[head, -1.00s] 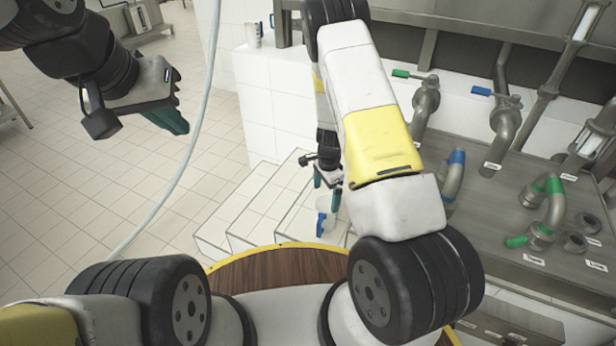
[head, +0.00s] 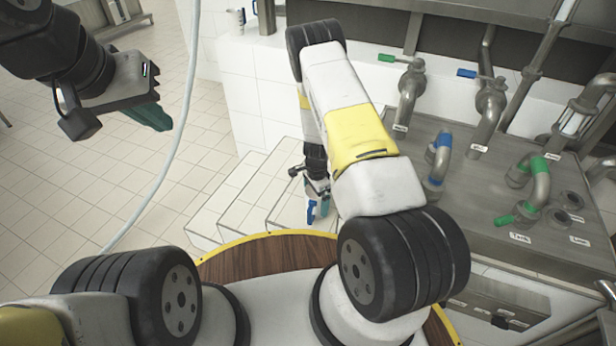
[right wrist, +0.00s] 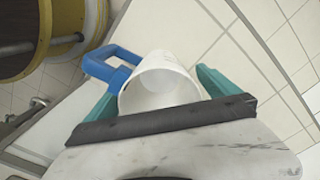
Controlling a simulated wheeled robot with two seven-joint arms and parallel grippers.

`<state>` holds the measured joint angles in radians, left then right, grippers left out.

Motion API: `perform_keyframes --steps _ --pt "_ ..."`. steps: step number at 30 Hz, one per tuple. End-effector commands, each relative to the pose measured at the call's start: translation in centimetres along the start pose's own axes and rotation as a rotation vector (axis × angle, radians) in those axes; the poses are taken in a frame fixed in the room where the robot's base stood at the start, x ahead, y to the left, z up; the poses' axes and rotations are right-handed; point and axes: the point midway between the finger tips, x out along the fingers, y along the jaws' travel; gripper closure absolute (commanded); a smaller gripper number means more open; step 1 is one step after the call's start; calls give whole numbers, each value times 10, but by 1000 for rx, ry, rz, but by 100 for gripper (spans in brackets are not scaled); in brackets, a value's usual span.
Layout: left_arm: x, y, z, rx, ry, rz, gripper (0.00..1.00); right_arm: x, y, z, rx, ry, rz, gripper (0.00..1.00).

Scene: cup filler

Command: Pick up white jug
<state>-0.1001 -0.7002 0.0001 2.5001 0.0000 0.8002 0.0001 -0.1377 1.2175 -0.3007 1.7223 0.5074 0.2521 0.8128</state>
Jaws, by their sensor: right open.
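The white jug (right wrist: 160,83) has a blue handle and shows in the right wrist view with its open mouth facing the camera. It stands between the two teal fingers of my right gripper (right wrist: 160,92), which is open around it. I cannot tell if either finger touches the jug. In the head view the jug's blue handle (head: 311,212) shows on the tiled steps, and the rest is mostly hidden by the right gripper (head: 321,192). My left gripper (head: 152,116) hangs over the floor at the upper left, far from the jug; its finger gap is not clear.
White tiled steps (head: 225,208) lie under the right gripper. A metal counter (head: 465,195) with pipes and green and blue valves stands on the right. A small white and blue vessel (head: 237,18) sits on the tiled ledge behind. A pale hose (head: 178,135) hangs near the left arm.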

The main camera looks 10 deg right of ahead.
Motion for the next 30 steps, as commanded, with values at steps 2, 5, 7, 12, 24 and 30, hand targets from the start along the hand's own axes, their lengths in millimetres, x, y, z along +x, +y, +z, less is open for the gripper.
perform_keyframes --steps 2,5,7,12,24,30 --pt "0 0 0 0 0 0 100 0 0 0 0 0 0 8" --pt "0 0 0 0 0 0 100 0 0 0 0 0 0 28" --pt "0 0 0 0 0 0 100 0 0 0 0 0 0 41" --pt "0 0 0 0 0 0 100 -1 0 0 0 0 0 73" --pt "0 0 0 0 0 0 100 -24 -1 0 0 0 -3 73" --pt "0 0 0 0 0 0 100 -66 -2 0 -1 1 -4 73"
